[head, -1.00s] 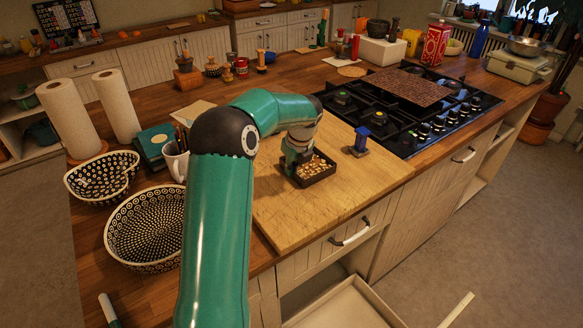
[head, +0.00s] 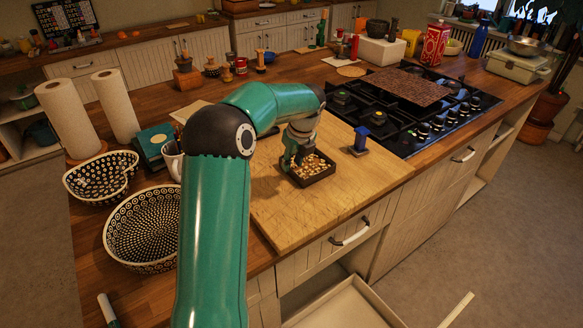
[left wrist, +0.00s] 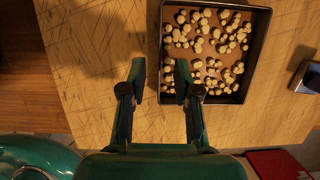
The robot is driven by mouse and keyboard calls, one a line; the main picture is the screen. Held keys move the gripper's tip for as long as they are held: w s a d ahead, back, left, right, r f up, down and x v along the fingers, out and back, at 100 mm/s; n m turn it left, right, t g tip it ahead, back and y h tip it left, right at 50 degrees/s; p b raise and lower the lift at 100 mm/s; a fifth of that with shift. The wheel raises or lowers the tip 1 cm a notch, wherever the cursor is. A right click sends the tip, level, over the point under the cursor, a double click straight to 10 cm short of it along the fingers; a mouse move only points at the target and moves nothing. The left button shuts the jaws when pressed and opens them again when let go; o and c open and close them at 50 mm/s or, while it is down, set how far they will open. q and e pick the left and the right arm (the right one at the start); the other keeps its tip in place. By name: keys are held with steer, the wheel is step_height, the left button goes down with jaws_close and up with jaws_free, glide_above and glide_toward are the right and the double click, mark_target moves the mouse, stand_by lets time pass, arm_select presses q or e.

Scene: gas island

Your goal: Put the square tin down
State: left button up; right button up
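The square tin (head: 318,181) is dark and shallow and holds many small pale nut-like pieces. It sits flat on the wooden board, and it also shows in the left wrist view (left wrist: 268,50). My left gripper (head: 291,163) is at the tin's left side. In the left wrist view its two fingers (left wrist: 160,75) are spread apart. One finger is outside the tin's wall and the other is over its inside, with gaps visible on both sides of the wall. My right gripper is not in view.
The wooden board (head: 285,222) has free room in front of the tin. A small blue-topped object (head: 361,138) stands right of the tin, before the gas hob (head: 405,143). Patterned bowls (head: 150,228), a mug (head: 172,160) and paper rolls (head: 68,118) stand left.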

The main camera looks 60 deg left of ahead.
arm_select(q)
steer(key=v, duration=0.9)
